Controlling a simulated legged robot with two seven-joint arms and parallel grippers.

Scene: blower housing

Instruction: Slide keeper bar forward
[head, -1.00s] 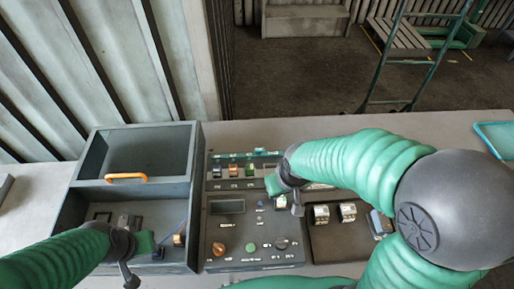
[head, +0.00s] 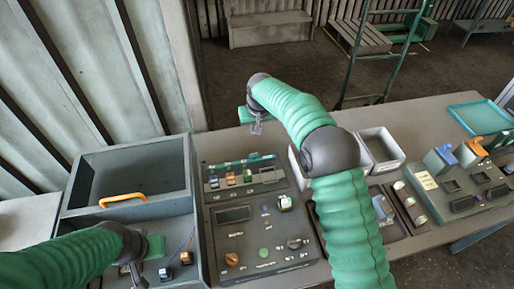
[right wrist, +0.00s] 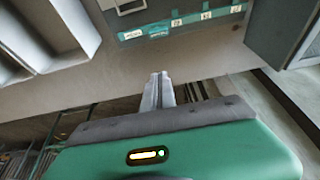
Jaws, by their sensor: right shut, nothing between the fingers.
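A teal bar (head: 240,161) runs along the back edge of the dark control panel (head: 222,257), behind a row of small coloured blocks (head: 231,178); it looks like the keeper bar, though I cannot be sure. A teal strip with pale labels (right wrist: 180,24) shows at the top of the right wrist view.
The grey box (head: 72,190) has an orange handle (head: 123,199). White bins (head: 380,146) stand right of the panel, partly behind my right arm. Switch units (head: 465,188) and a teal tray (head: 480,117) are farther right. The table's back strip is mostly clear.

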